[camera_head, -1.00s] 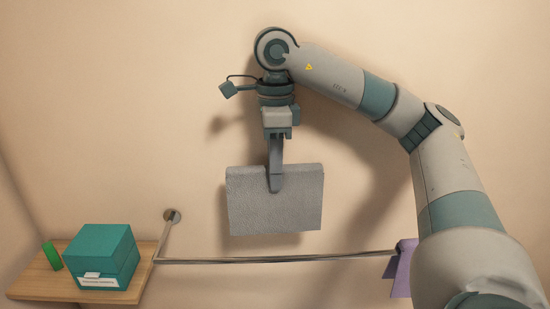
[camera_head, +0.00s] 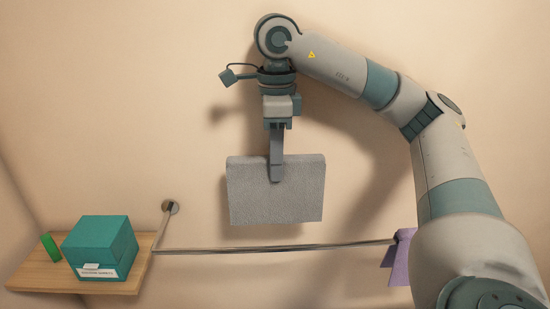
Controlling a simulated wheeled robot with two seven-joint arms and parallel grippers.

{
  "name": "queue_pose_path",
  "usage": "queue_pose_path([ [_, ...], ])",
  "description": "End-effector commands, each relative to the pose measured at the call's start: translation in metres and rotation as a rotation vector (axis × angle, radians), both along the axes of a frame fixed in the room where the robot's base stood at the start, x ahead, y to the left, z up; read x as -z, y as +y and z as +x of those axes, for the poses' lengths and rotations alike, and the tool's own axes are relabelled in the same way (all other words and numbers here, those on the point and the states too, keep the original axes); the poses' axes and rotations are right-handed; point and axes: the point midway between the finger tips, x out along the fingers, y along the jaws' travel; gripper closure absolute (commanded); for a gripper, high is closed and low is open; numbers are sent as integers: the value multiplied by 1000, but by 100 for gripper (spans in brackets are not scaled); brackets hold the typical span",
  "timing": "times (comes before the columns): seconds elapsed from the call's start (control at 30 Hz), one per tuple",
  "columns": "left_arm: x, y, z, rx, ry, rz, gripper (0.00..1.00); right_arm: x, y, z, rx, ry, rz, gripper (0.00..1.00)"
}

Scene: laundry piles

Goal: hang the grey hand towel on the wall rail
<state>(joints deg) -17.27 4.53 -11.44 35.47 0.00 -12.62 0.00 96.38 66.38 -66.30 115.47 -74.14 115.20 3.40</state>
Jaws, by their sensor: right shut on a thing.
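The grey hand towel (camera_head: 290,203) hangs as a flat, slightly tilted rectangle in the middle of the head view. My right gripper (camera_head: 276,178) points down and is shut on the towel's upper edge, near its middle. The wall rail (camera_head: 215,250) is a thin metal bar running across below the towel. In the picture the towel's lower edge is a little above the rail, with a strip of wall showing between them. How far the towel is from the wall in depth is hard to tell. My left gripper is not in view.
A purple cloth (camera_head: 399,262) hangs at the rail's right end, partly behind my right arm. A wooden shelf (camera_head: 35,278) at lower left holds a teal box (camera_head: 99,243) and a small green block (camera_head: 50,247). The rail's middle stretch is bare.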

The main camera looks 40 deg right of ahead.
Motion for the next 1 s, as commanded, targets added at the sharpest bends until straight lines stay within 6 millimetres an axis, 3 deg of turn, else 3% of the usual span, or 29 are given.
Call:
queue_pose_path([
  [1.0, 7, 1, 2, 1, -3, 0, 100, 1, 44, -51, -4, -2, 1, 99],
])
